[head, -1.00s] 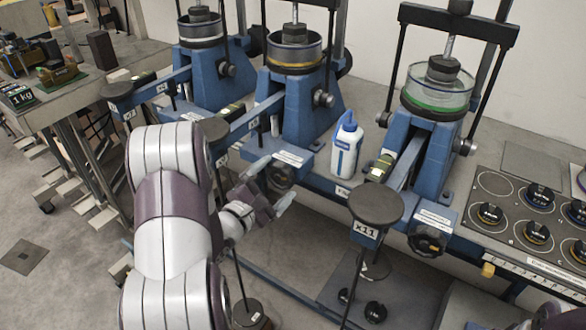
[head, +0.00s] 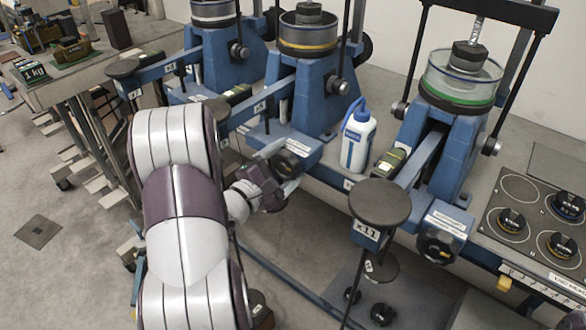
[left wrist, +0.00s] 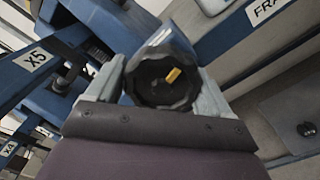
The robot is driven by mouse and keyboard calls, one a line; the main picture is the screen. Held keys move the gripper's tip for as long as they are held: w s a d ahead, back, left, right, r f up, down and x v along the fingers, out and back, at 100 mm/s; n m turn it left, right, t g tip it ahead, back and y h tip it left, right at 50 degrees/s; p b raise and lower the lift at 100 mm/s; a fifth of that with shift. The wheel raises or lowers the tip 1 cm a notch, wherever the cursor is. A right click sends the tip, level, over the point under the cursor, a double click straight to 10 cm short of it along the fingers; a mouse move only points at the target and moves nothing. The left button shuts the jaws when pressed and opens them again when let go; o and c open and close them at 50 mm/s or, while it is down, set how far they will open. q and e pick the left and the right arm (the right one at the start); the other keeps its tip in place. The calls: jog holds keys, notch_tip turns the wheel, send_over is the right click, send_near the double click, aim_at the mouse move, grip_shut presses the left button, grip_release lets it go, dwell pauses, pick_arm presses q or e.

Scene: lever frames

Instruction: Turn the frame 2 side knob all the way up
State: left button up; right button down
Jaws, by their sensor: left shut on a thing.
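A black ribbed knob (head: 293,160) sits at the front of the middle blue frame (head: 304,95) in the head view. In the left wrist view the knob (left wrist: 158,88) faces me with a yellow mark tilted slightly up to the right. My left gripper (head: 283,168) is at this knob, with its pale fingers on either side. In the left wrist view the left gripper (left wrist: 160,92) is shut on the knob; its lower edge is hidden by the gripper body. A label beside it reads "FRA", its number cut off. My right gripper is not in view.
A white bottle with blue cap (head: 357,138) stands right of the knob. A round black plate marked x11 (head: 379,203) stands in front. The right frame's black knob (head: 438,246) and a panel of dark weights (head: 525,225) lie further right.

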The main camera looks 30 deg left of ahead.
pick_arm(q)
jog(key=shift+s+d+f+b, duration=0.1)
jog(key=shift+s+f+b, duration=0.1)
jog(key=shift+f+b, duration=0.35)
jog(key=o, duration=1.3)
jog(key=shift+w+d+r+p, duration=0.1)
jog(key=shift+d+r+p, duration=0.1)
jog(key=shift+p, duration=0.3)
jog(key=shift+s+a+r, duration=0.15)
jog(key=shift+s, duration=0.05)
jog(key=shift+s+a+r+p, duration=0.1)
jog(key=shift+s+r+p, duration=0.1)
jog(key=shift+p, duration=0.2)
jog(key=s+p, duration=0.1)
jog(key=s, duration=0.2)
jog(key=s+p, duration=0.1)
jog(key=s, duration=0.1)
jog(key=shift+a+p, duration=0.25)
jog(key=shift+p, duration=0.05)
jog(key=shift+s, duration=0.15)
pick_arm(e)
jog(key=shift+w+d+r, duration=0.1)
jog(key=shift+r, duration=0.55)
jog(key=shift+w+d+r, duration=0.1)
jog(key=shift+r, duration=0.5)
